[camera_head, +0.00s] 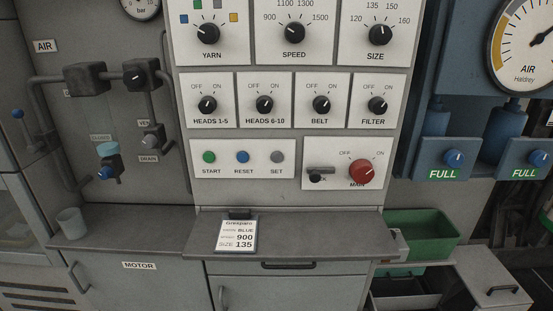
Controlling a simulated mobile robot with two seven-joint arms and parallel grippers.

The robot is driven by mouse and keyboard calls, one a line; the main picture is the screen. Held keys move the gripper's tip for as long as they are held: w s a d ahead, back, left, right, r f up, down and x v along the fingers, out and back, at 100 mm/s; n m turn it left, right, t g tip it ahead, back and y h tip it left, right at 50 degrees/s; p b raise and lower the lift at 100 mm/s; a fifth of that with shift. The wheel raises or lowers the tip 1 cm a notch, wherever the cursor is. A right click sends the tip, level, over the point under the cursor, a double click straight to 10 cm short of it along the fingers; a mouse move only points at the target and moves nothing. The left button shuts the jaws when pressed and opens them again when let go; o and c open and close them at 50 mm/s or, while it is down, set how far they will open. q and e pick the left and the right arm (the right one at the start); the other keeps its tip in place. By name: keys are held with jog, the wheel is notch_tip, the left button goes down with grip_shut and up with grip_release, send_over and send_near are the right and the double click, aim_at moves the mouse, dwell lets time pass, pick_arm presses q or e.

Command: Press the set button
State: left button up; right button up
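The set button (276,157) is a small round grey button at the right end of a white panel (242,171). The label SET is printed below it. On the same panel, a green START button (208,157) sits at the left and a blue RESET button (242,157) in the middle. Nothing covers the set button. Neither of my grippers shows in the head view.
A red MAIN knob (362,172) and a small lever (319,172) are on the panel to the right. Rows of black dials are above. A shelf (310,240) with a card (237,234) juts out below. A cup (71,223) stands left; a green bin (425,229) is right.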

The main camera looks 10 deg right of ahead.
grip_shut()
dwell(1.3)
